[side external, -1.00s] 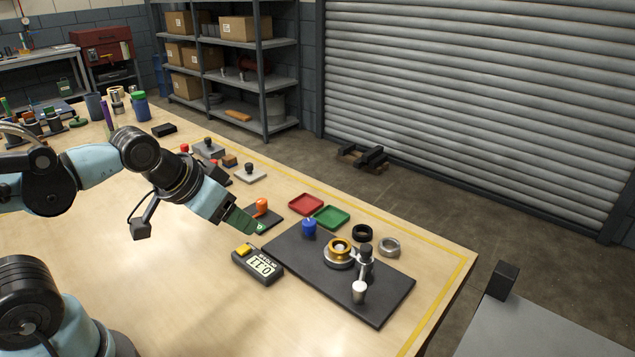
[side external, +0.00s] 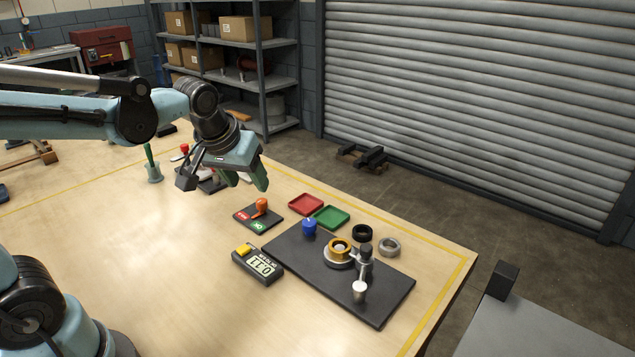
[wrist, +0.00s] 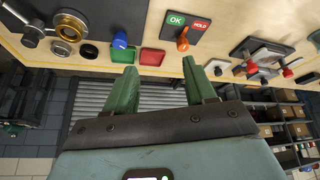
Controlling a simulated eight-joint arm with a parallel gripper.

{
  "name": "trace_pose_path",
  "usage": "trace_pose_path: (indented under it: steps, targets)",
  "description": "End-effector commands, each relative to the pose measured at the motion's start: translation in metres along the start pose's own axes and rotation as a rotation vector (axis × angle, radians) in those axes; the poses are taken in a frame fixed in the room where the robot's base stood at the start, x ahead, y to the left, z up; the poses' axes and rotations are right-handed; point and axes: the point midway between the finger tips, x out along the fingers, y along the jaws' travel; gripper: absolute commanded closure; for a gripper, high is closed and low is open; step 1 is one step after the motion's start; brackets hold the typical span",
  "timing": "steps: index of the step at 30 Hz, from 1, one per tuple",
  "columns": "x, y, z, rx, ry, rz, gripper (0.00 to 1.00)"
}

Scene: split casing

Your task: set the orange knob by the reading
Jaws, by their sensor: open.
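The orange knob (side external: 261,206) stands on a dark plate (side external: 245,216) with a red HOLD label (side external: 243,216) and a green OK label (side external: 258,225). In the wrist view the knob (wrist: 183,41) sits close to the OK (wrist: 176,20) and HOLD (wrist: 200,26) labels; I cannot tell which it points at. The handheld meter (side external: 258,264) has a yellow button, and its display appears to read 0.11. My gripper (side external: 256,182) is open and empty, above and behind the knob plate, apart from it. Its green fingers (wrist: 158,74) are spread in the wrist view.
A black board (side external: 310,272) carries a blue knob (side external: 309,227), a brass ring fixture (side external: 340,249) and a silver post. Red (side external: 306,203) and green (side external: 331,216) trays and two loose rings lie beyond it. The table left of the meter is clear.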

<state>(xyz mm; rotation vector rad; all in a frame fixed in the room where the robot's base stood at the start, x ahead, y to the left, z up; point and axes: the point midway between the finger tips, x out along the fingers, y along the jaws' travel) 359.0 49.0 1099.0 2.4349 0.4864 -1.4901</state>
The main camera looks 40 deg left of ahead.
Motion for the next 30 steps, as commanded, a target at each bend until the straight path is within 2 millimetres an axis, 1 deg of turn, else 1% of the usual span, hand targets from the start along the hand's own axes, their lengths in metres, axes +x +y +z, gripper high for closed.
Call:
trace_pose_path:
  steps: [1, 6, 9, 12, 17, 20, 30]
  targets:
    - [0.007, -0.003, -0.012, -0.047, -0.013, -0.027, 0.45]
    - [0.029, -0.013, -0.04, -0.197, -0.047, -0.113, 0.45]
    - [0.04, -0.017, -0.05, -0.263, -0.058, -0.15, 0.45]
    - [0.047, -0.02, -0.056, -0.303, -0.063, -0.174, 0.45]
    - [0.054, -0.023, -0.058, -0.326, -0.066, -0.187, 0.45]
    - [0.063, -0.024, -0.057, -0.326, -0.066, -0.187, 0.45]
    - [0.115, -0.033, -0.052, -0.324, -0.064, -0.186, 0.45]
